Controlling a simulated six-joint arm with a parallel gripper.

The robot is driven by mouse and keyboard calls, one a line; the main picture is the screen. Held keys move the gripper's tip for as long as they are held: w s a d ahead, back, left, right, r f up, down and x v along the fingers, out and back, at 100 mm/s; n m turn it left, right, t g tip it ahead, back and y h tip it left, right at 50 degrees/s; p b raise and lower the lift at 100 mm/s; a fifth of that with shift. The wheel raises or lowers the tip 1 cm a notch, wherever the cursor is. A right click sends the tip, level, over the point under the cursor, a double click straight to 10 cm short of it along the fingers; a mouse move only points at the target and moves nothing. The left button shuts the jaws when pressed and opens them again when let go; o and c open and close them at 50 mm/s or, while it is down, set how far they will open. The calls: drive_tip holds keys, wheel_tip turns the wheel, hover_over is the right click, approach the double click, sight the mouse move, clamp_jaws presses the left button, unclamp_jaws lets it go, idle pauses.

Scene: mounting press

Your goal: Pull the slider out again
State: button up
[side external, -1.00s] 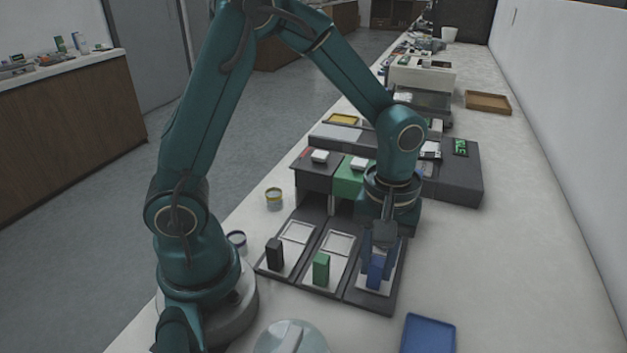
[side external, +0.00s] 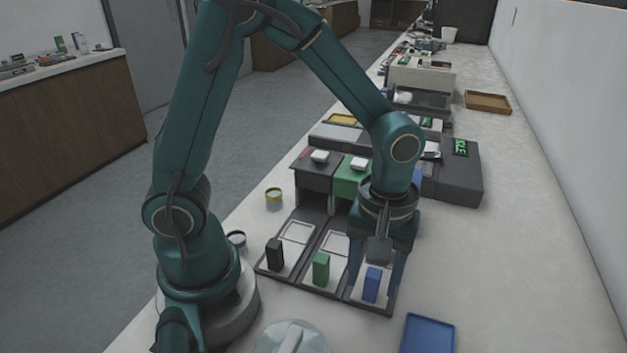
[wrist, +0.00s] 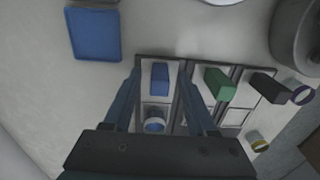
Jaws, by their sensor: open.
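The slider with the blue upright handle (side external: 371,285) is at the right of the three sliders, pulled out level with its neighbours. My gripper (side external: 373,280) points down over it, with its fingers apart on both sides of the handle. In the wrist view the blue handle (wrist: 160,79) stands between the open fingers, with a gap on each side. A round, blue-rimmed piece (wrist: 154,124) sits in the slider's pale tray behind the handle. My gripper hides much of this tray in the side view.
A green handle (side external: 321,268) and a black handle (side external: 275,254) stand on the neighbouring sliders. The press housing (side external: 318,174) is behind. A blue tray (side external: 428,335) lies at the front right. Two small round containers (side external: 274,198) (side external: 236,238) stand left.

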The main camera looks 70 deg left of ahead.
drive_tip(key=shift+r, duration=2.45)
drive_tip(key=shift+w+a+r, duration=0.1)
drive_tip(key=shift+r, duration=0.1)
drive_tip(key=s+a+r+m+t, duration=0.5)
drive_tip(key=s+r+m, duration=0.1)
drive_tip(key=m, duration=0.3)
drive_tip(key=shift+s+a+r+t, duration=0.15)
drive_tip(key=shift+s+t, duration=0.15)
drive_tip(key=shift+s, duration=0.1)
